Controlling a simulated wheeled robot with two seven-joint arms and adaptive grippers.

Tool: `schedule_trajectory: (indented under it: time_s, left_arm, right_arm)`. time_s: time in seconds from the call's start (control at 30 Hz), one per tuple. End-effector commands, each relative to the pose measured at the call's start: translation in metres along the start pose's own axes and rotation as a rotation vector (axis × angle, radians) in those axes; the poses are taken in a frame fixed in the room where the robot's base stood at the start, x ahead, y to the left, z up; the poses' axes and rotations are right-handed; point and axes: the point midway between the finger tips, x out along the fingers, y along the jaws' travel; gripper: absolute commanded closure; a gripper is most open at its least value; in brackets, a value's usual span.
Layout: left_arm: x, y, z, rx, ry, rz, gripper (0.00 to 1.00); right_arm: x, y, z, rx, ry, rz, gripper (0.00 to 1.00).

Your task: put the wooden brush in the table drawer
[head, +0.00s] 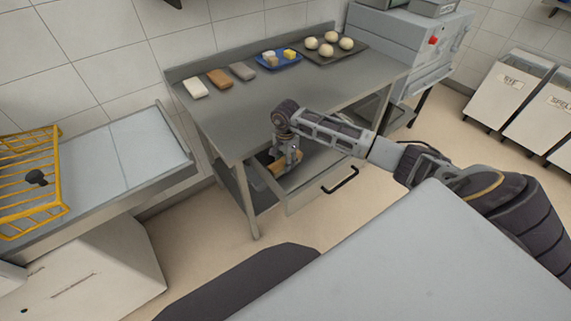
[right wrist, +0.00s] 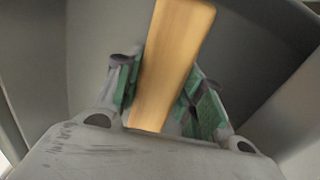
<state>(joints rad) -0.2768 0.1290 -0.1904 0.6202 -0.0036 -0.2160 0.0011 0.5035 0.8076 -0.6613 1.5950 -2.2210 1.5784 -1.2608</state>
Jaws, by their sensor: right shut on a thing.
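The wooden brush (right wrist: 172,65) shows in the right wrist view as a long pale wooden piece between the green finger pads. My right gripper (right wrist: 160,95) is shut on it. In the head view my right gripper (head: 290,158) points down at the open table drawer (head: 320,187), and the brush (head: 277,168) shows as a small tan piece beside the fingers. The drawer is pulled out below the steel table top and has a black handle. Grey drawer walls surround the brush in the right wrist view. I cannot tell whether the brush touches the drawer floor. My left gripper is not in view.
The steel table (head: 270,95) carries several blocks, a blue tray (head: 278,61) and a dark tray (head: 333,53) with dough balls. A yellow wire basket (head: 32,183) stands on the left counter (head: 150,145). White bins (head: 508,88) stand at the right.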

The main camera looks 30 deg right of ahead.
Motion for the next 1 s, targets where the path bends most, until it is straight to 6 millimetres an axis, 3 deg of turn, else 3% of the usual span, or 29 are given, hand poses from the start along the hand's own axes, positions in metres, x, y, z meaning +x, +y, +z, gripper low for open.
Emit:
schedule_trajectory:
  time_s: [0.2, 0.47, 0.93, 0.97, 1.0]
  left_arm:
    - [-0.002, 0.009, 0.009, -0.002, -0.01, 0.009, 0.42]
    - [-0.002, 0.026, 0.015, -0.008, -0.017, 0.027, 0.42]
    - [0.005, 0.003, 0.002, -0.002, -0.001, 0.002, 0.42]
    - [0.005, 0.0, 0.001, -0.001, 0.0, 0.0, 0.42]
    - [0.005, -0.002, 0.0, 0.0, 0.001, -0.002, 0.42]
  right_arm:
    - [0.018, 0.0, 0.0, -0.001, 0.0, 0.0, 0.84]
    - [0.018, 0.0, 0.0, -0.001, 0.0, -0.001, 0.84]
    - [0.024, -0.001, 0.0, -0.001, 0.0, -0.002, 0.84]
    - [0.024, -0.001, 0.0, -0.001, 0.0, -0.002, 0.61]
    - [0.024, -0.001, 0.0, 0.0, 0.0, -0.001, 0.55]
